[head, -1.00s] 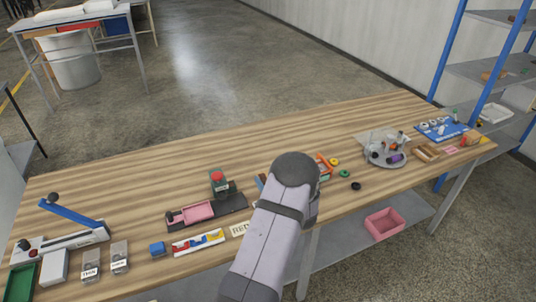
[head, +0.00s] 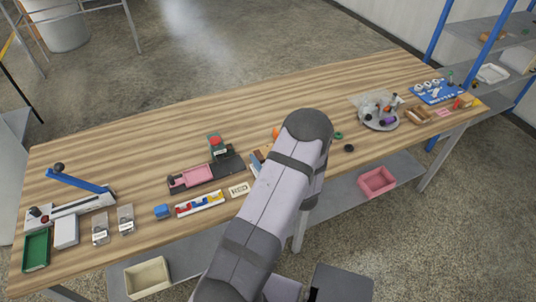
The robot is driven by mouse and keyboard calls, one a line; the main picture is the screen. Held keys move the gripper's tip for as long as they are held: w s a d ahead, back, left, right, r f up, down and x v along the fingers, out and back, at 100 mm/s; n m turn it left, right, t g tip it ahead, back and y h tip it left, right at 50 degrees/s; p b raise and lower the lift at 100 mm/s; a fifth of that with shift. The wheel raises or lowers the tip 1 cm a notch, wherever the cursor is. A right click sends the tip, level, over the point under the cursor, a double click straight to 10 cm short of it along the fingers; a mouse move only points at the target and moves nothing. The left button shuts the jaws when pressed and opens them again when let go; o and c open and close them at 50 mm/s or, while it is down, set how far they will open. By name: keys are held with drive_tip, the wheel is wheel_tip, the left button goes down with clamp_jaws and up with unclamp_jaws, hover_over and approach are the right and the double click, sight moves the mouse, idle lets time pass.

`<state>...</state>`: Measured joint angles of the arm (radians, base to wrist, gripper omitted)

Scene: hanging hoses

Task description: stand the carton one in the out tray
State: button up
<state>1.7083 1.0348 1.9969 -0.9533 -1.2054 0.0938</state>
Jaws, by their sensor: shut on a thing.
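My arm (head: 262,215) reaches up from the bottom across the middle of the head view. My gripper is not visible, and neither is anything it may hold. I cannot pick out a carton. No tray is readably marked as the out tray. A green tray (head: 36,250) sits at the table's left end. A pink tray (head: 189,179) lies in a black fixture on the table. A cream bin (head: 148,277) and a pink bin (head: 377,181) are on the lower shelf.
The wooden table (head: 150,134) is bare along its back. A blue-handled lever device (head: 79,180) stands left, with two small clear labelled boxes nearby. A red button box (head: 216,145) is mid-table. A round grey tray (head: 379,122) and a blue board (head: 437,91) are right.

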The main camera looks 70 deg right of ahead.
drive_tip(key=shift+f+b, duration=2.05)
drive_tip(key=shift+f, duration=0.9)
drive_tip(key=shift+f, duration=0.25)
drive_tip(key=o, duration=1.2)
drive_tip(key=shift+b+v, duration=1.15)
drive_tip(key=shift+v, duration=2.55)
drive_tip(key=shift+r, duration=0.1)
